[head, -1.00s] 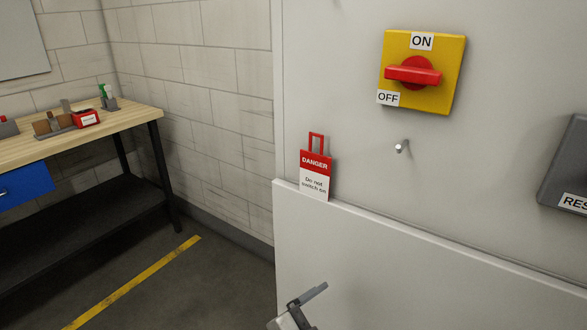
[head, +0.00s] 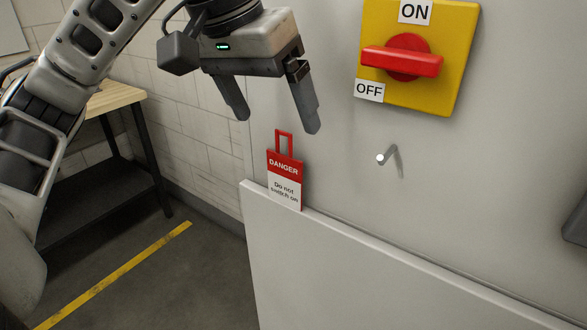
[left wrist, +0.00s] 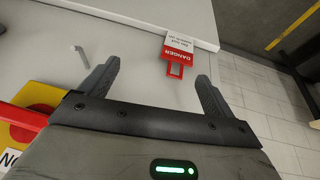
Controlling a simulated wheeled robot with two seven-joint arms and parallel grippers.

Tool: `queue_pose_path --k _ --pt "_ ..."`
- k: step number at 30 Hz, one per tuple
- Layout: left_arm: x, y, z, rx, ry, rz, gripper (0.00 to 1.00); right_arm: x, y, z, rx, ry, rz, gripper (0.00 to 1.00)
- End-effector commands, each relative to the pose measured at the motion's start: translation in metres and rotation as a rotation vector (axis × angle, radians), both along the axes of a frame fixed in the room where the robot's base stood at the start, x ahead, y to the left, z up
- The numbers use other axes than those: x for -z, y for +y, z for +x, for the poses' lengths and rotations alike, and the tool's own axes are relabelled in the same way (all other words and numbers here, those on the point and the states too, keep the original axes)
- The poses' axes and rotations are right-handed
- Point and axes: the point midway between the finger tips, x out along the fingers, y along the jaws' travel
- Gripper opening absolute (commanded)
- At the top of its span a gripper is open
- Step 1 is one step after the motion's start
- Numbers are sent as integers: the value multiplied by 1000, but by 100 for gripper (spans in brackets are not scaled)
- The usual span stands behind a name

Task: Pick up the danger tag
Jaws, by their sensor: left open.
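The danger tag (head: 285,180) is a red and white card with a red loop handle on top. It stands upright on the left end of the ledge (head: 380,250), against the grey cabinet face. My left gripper (head: 277,125) is open and empty, pointing down just above the tag's loop. In the left wrist view the tag (left wrist: 178,50) shows upside down beyond the open fingertips, between them and apart from both. My right gripper is not in view.
A metal peg (head: 388,156) sticks out of the cabinet right of the tag. Above it is a yellow switch plate (head: 455,60) with a red handle (head: 402,60). A workbench (head: 118,98) stands at the left, behind my arm.

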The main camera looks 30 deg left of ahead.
Motion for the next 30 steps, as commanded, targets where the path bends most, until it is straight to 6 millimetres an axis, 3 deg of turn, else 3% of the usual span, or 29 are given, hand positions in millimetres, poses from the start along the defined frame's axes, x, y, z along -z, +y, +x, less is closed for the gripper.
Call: queue_pose_path --k 2,5,16,26,30 --pt "-10 16 -1 -5 -41 72 89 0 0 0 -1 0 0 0" --pt "-7 24 0 -6 -54 110 89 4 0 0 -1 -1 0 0" --pt "63 22 28 -4 -49 110 89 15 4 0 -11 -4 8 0" --pt "88 22 40 -6 -54 110 89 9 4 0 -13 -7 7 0" --pt "106 24 45 -5 -49 111 89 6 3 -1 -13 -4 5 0"
